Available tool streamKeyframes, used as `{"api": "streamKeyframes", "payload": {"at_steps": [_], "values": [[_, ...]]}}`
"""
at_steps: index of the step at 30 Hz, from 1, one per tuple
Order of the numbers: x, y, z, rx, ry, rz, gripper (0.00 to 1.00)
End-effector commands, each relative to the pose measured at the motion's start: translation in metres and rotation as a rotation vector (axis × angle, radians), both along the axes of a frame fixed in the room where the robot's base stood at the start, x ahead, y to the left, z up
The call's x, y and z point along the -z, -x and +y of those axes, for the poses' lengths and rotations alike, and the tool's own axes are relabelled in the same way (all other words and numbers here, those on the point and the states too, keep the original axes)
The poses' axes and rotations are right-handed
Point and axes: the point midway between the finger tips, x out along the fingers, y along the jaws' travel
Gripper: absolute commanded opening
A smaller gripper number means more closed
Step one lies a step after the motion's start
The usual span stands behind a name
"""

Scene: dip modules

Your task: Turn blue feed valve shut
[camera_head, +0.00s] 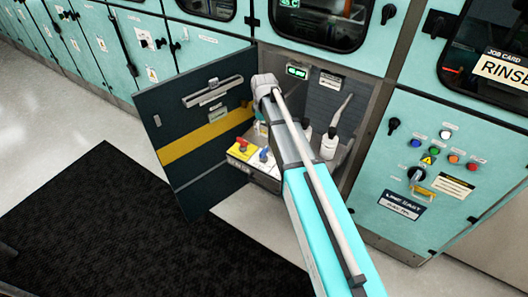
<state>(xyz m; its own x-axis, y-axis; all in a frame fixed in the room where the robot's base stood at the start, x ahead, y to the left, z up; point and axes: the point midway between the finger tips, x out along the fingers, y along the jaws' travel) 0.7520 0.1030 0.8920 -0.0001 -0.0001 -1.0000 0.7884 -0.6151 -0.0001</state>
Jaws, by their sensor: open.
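A small blue handle (264,154), which looks like the blue feed valve, sits low inside an open cabinet bay, on a pale panel or shelf. A red handle on a yellow block (240,147) is just left of it. The blue handle is small, and its exact turn position cannot be read. My arm reaches from the bottom right into the bay and passes close to the right of the handle in the picture. My gripper does not show; the arm's grey joint and links hide that part of the bay.
The dark cabinet door (196,135) with a yellow stripe stands open on the left. White bottles (329,144) stand in the bay right of my arm. A control panel (428,165) with buttons is further right. A black mat (110,225) lies on the floor.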

Motion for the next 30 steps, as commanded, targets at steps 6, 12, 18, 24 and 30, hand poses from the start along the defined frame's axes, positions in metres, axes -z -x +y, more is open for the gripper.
{"api": "streamKeyframes", "payload": {"at_steps": [6, 12, 18, 24, 30], "values": [[0.018, 0.000, 0.000, 0.001, 0.000, 0.000, 1.00], [0.033, 0.000, 0.000, 0.001, 0.000, 0.000, 1.00], [0.048, 0.000, 0.000, 0.001, 0.000, 0.000, 1.00], [0.063, 0.000, 0.000, 0.001, 0.000, 0.000, 1.00], [0.078, 0.000, 0.000, 0.001, 0.000, 0.000, 1.00]]}}
